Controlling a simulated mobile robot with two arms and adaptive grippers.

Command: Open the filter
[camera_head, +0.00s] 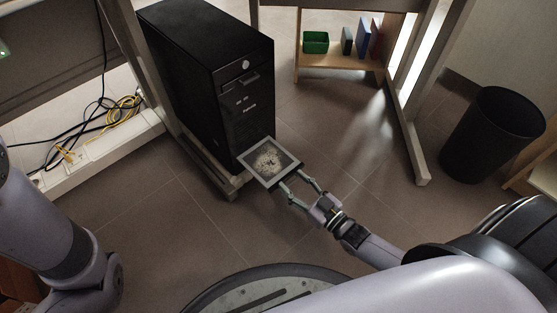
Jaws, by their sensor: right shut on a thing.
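The filter (268,160) is a square, light-framed panel with a dusty grey middle. It is tilted out in front of the lower front of a black computer tower (207,77); I cannot tell whether its far edge still touches the tower. My right gripper (290,183) is shut on the near edge of the filter, with its fingers at the panel's lower right side. My left arm (65,240) is at the left edge of the view, and its gripper is not in view.
A low wooden shelf (340,76) with a green box (316,42) and books stands at the back. A black bin (493,134) is at the right. Cables (105,122) lie at the left. Desk legs flank the tower. The tiled floor before it is clear.

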